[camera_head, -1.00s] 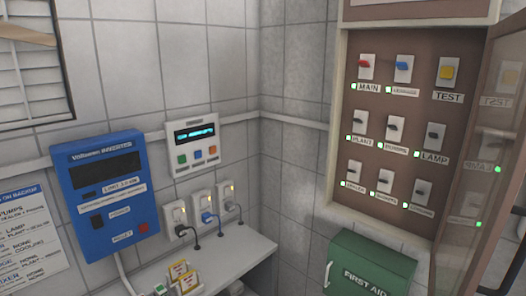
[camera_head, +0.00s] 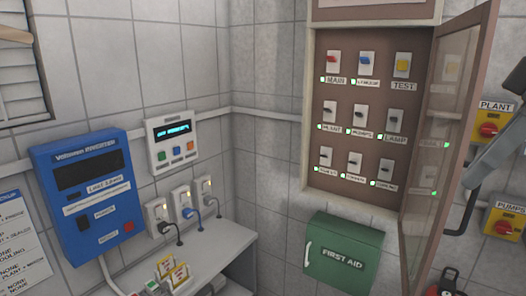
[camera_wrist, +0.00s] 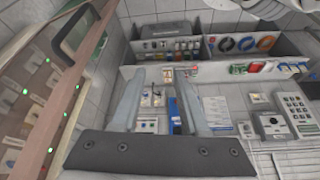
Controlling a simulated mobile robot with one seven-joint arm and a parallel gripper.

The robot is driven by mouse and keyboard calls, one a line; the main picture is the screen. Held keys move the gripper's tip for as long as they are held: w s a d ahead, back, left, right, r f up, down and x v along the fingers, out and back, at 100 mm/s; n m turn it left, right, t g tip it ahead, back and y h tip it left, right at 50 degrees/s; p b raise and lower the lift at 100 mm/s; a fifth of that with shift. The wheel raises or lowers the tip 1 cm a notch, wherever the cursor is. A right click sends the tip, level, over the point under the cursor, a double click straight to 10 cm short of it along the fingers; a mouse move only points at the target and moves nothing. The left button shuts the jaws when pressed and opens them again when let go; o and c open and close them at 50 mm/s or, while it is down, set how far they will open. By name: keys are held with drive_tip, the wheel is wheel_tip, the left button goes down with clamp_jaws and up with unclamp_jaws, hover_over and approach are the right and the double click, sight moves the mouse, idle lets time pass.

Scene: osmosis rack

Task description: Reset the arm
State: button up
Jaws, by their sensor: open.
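My gripper (camera_wrist: 154,78) shows in the wrist view with its two pale fingers spread apart and nothing between them. In the head view a grey arm part, which looks like mine, crosses the right edge beside the cabinet door (camera_head: 452,110). The gripper's fingers cannot be made out in the head view. The brown switch cabinet (camera_head: 312,110) stands open, with rows of labelled switches and lit green lamps.
A green first aid box (camera_head: 343,255) hangs below the cabinet. Yellow boxes with red knobs, PLANT (camera_head: 488,129) and PUMPS (camera_head: 503,222), are on the right wall. A blue inverter (camera_head: 88,195) and plugged sockets are at left. Shelves of items (camera_wrist: 195,70) stand across the wrist view.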

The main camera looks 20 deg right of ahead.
drive_tip(key=w+a+f+m+b, duration=0.2)
drive_tip(key=w+a+f, duration=0.7)
drive_tip(key=a+f, duration=0.25)
drive_tip(key=w+a+f+m+t+h+b, duration=0.1)
drive_tip(key=a+f+m, duration=0.1)
drive_tip(key=a+f, duration=1)
wheel_tip(320, 180, down, 3)
drive_tip(key=shift+w+f+h+b, duration=0.2)
drive_tip(key=shift+h+b, duration=0.1)
drive_tip(key=shift+h, duration=0.1)
